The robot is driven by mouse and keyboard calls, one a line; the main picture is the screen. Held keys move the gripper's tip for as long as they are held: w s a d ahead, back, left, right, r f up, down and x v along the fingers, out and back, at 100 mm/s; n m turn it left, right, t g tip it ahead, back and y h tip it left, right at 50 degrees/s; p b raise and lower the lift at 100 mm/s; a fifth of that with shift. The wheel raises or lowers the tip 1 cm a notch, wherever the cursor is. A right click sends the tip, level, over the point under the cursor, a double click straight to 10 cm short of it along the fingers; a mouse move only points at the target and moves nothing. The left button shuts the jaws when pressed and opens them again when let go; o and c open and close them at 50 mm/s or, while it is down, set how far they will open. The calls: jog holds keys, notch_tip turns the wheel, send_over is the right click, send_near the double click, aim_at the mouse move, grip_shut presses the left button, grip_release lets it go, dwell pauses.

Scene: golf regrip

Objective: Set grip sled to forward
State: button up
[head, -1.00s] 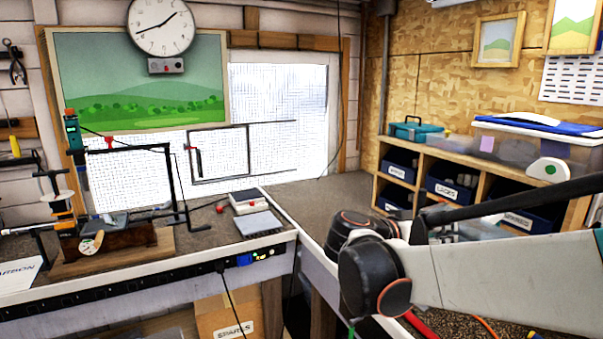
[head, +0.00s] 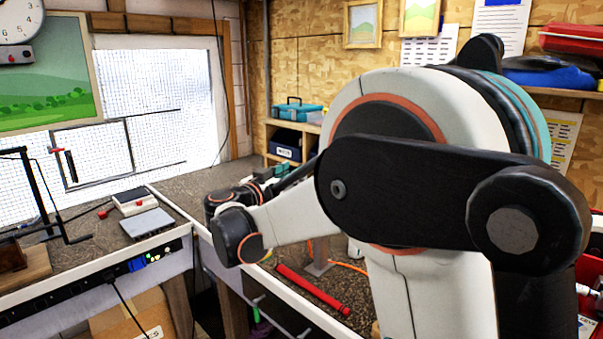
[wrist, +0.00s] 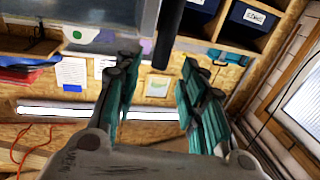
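I cannot pick out the grip sled with certainty in either view. In the wrist view my gripper (wrist: 157,66) is open, with its teal fingers spread wide apart. A dark upright bar (wrist: 168,35) shows between and beyond the fingers; I cannot tell what it belongs to, and it does not look held. In the head view my arm covers much of the centre and right, and the gripper is mostly hidden behind my wrist, over the right-hand bench (head: 200,186).
A red tube (head: 312,288) and a grey post (head: 318,258) are on the right bench near my arm. A grey box (head: 146,223) and a white box with a red button (head: 133,200) stand on the left bench. A teal toolbox (head: 298,110) sits on the shelf unit.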

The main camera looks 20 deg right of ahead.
jog(key=b+x, duration=0.1)
jog(key=x, duration=0.4)
jog(key=shift+w+d, duration=0.2)
jog(key=shift+d, duration=0.05)
jog(key=shift+c, duration=0.4)
grip_shut()
